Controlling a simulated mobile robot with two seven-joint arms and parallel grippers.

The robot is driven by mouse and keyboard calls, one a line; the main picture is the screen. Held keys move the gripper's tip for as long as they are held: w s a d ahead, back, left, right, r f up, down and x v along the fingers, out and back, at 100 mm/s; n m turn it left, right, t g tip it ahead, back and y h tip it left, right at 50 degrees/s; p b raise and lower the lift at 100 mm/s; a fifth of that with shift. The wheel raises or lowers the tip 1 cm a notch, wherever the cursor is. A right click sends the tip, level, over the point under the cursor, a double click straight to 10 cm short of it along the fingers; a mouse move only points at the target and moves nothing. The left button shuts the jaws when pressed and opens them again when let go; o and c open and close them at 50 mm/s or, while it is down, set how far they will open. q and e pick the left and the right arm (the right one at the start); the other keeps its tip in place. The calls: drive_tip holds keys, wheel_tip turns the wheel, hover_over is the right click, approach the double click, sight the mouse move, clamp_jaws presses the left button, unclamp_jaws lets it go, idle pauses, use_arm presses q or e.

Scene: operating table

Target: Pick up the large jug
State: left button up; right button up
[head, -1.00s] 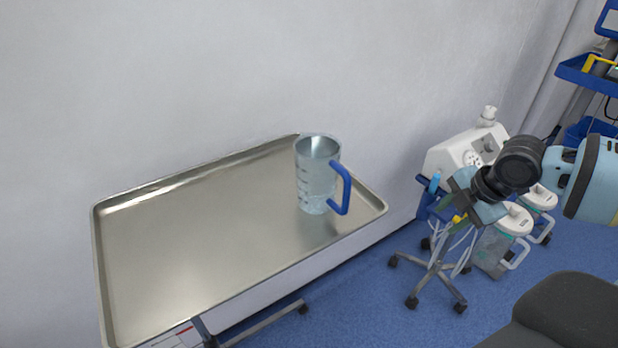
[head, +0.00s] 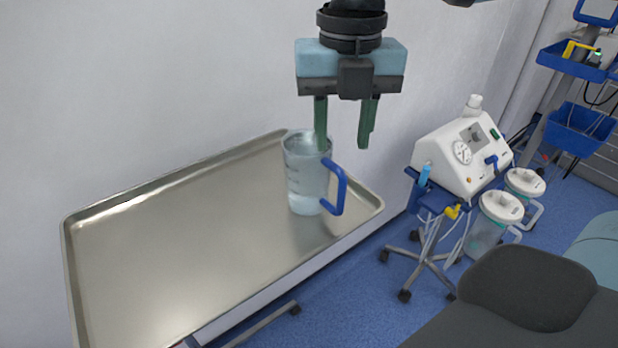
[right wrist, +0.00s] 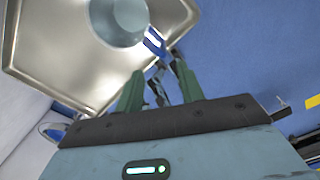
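The large jug (head: 305,183) is clear with a blue handle (head: 338,190) on its right side. It stands upright near the right end of the metal tray (head: 150,262). My right gripper (head: 343,140) is above the jug in the head view, fingers pointing down and spread apart, with nothing between them. One finger overlaps the jug's rim in the picture, the other is right of the handle. In the right wrist view the jug (right wrist: 120,18) is at the top, and its handle (right wrist: 155,42) lies just beyond the open fingers (right wrist: 160,92). My left gripper is not in view.
A white medical device (head: 465,155) on a wheeled stand is right of the tray, with lidded canisters (head: 497,215) beside it. The wall is close behind the tray. The left and middle of the tray are bare.

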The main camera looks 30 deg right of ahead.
sight(340, 171)
drive_tip(key=shift+f+b, duration=0.4)
drive_tip(key=shift+f, duration=3.05)
drive_tip(key=shift+s+d+f, duration=0.1)
drive_tip(key=shift+f, duration=1.2)
drive_tip(key=shift+s+d+f, duration=0.1)
drive_tip(key=shift+f, duration=1.2)
clamp_jaws()
